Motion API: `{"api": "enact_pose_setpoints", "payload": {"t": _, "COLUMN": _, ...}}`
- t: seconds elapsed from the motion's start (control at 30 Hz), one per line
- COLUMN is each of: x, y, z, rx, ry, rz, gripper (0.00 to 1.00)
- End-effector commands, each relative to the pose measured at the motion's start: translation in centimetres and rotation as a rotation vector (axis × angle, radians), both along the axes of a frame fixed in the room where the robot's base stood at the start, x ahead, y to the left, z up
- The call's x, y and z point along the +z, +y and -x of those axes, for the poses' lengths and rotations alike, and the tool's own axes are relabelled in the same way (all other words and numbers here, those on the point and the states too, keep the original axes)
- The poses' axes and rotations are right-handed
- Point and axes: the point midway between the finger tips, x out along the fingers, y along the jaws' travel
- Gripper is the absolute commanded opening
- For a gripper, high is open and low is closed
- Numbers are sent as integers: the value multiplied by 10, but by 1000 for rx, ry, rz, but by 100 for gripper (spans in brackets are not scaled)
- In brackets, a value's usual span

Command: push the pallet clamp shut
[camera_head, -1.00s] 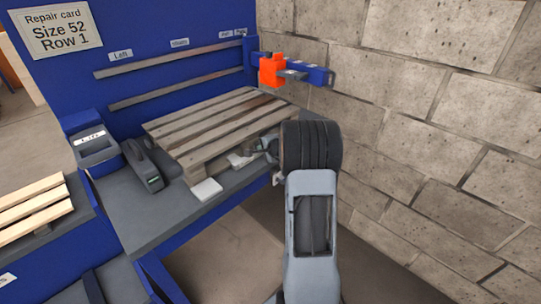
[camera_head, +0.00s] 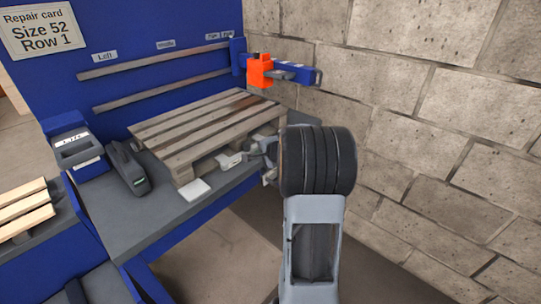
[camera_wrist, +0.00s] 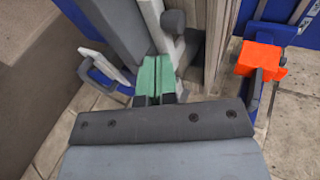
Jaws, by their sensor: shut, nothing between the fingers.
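The pallet clamp is an orange block (camera_head: 260,70) on a blue arm (camera_head: 300,74) that sticks out to the right from the back panel, above the pallet's far right corner. A grey bar sits beside the block. In the wrist view the orange block (camera_wrist: 261,59) is at the upper right. The wooden pallet (camera_head: 195,128) lies on the grey bench. My gripper (camera_head: 255,153) is beside the pallet's right front side, lower and nearer than the clamp, and apart from it. In the wrist view its green-padded fingers (camera_wrist: 155,77) are together and empty, left of the clamp.
A brick wall (camera_head: 430,120) stands close on the right. A dark grey tool (camera_head: 128,168) and a white block (camera_head: 194,190) lie on the bench (camera_head: 150,215). A card reading "Size 52 Row 1" (camera_head: 43,30) is on the blue panel. Open floor lies in front of the bench.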

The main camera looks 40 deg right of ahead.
Motion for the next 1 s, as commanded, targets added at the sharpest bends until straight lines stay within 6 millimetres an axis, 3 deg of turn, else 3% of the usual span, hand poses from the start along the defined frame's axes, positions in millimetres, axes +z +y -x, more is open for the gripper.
{"api": "enact_pose_setpoints", "payload": {"t": 0.2, "x": 19, "y": -3, "z": 32, "rx": -9, "ry": -1, "rz": 1, "gripper": 0}}
{"api": "enact_pose_setpoints", "payload": {"t": 0.4, "x": 26, "y": -2, "z": 46, "rx": -5, "ry": 0, "rz": -1, "gripper": 0}}
{"api": "enact_pose_setpoints", "payload": {"t": 1.0, "x": 28, "y": 0, "z": 49, "rx": -3, "ry": 1, "rz": -1, "gripper": 0}}
